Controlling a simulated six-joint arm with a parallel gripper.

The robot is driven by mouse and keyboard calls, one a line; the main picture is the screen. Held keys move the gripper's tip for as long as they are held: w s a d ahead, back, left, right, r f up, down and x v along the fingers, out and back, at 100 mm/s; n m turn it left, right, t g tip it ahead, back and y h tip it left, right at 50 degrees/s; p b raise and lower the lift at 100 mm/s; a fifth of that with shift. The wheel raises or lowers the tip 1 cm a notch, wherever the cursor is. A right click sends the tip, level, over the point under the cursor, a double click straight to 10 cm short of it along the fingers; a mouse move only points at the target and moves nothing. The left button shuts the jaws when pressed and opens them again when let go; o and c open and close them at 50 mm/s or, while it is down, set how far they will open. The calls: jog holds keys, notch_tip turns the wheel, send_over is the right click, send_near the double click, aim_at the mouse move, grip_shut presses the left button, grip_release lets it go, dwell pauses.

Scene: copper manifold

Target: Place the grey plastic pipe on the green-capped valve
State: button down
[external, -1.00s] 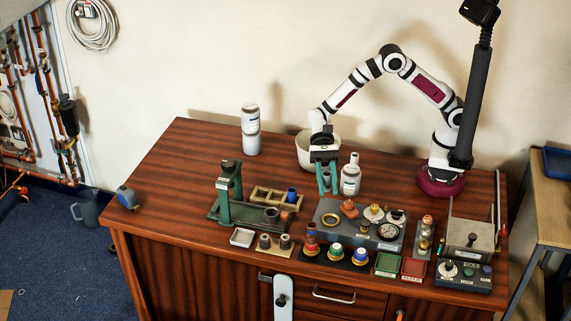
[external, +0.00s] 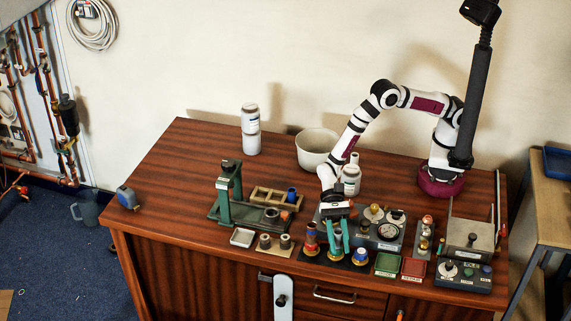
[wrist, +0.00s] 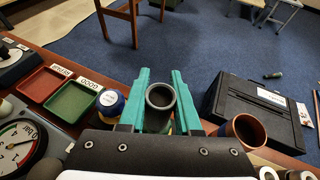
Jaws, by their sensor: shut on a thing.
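My gripper (external: 340,246) is over the row of capped valves, teal fingers pointing down. In the wrist view my gripper (wrist: 157,88) is shut on the grey plastic pipe (wrist: 159,96), its open round end facing the camera. The green-capped valve is mostly hidden behind the fingers and pipe; I cannot tell whether the pipe touches it. To its left in the external view is the red-capped valve (external: 311,249) with a brown pipe (wrist: 243,132) on it. To its right is the blue-capped valve (external: 360,255), bare on top; it also shows in the wrist view (wrist: 110,101).
Green (external: 388,264) and red (external: 414,268) trays lie right of the valves. A gauge panel (external: 391,245) stands behind. A green stand (external: 229,190), wooden tray (external: 262,194) and short pipes (external: 285,242) are to the left.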

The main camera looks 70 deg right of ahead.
jog(key=shift+f, duration=0.1)
jog(key=c, duration=0.6)
grip_release()
jog(key=shift+w+r, duration=0.1)
jog(key=shift+r, duration=0.1)
jog(key=v, duration=1.2)
jog(key=s+d+r+n+h, duration=0.3)
jog(key=s+d+r+n, duration=0.1)
jog(key=d+r, duration=0.5)
jog(key=s+d+n+t+h, duration=0.1)
jog(key=s+d, duration=0.3)
jog(key=d, duration=0.4)
jog(key=s+d+r+n+t+h, duration=0.1)
jog(key=s+d+t+h, duration=0.1)
jog(key=s+d+h, duration=0.2)
jog(key=s+d+n+t+h, duration=0.1)
jog(key=s+d+n+h, duration=0.1)
jog(key=s+d, duration=0.4)
jog(key=d, duration=0.5)
jog(key=shift+d+r+t+h, duration=0.25)
jog(key=shift+d+t+h, duration=0.05)
jog(key=shift+d+t, duration=0.1)
